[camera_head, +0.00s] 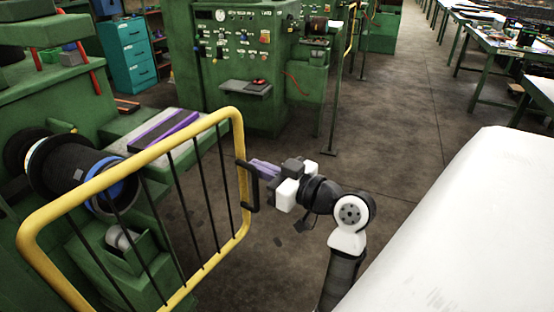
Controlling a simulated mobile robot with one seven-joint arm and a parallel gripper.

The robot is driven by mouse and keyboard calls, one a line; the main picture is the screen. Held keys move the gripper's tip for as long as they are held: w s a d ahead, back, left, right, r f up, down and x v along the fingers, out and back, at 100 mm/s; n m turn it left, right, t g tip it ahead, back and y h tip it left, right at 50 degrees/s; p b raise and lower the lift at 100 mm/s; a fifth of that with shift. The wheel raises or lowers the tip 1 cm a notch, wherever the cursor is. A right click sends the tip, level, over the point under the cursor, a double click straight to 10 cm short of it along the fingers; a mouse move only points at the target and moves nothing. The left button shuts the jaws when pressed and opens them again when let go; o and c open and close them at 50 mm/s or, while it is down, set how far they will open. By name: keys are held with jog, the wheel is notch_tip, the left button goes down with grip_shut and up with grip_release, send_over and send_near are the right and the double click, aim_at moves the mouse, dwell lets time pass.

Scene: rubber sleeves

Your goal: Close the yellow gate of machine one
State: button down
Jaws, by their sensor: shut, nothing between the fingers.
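The yellow gate (145,160) is a tubular frame with thin black bars, in the left half of the view. It stands in front of the green machine (50,110) with a black roller. A black handle (253,188) is fixed on the gate's right upright. My gripper (257,168) is at the handle, its purple fingers pointing left at the handle's upper part. The fingers are shut with nothing seen between them. Whether they touch the handle cannot be told. The gate's lower edge and its left lower side run out of the frame.
A green control cabinet (235,60) with dials stands behind. A teal drawer unit (127,52) is at the back left. A large white surface (470,240) fills the lower right. Bare concrete floor (390,130) lies between, with green work tables (490,50) beyond.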

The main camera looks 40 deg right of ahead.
jog(key=shift+w, duration=0.3)
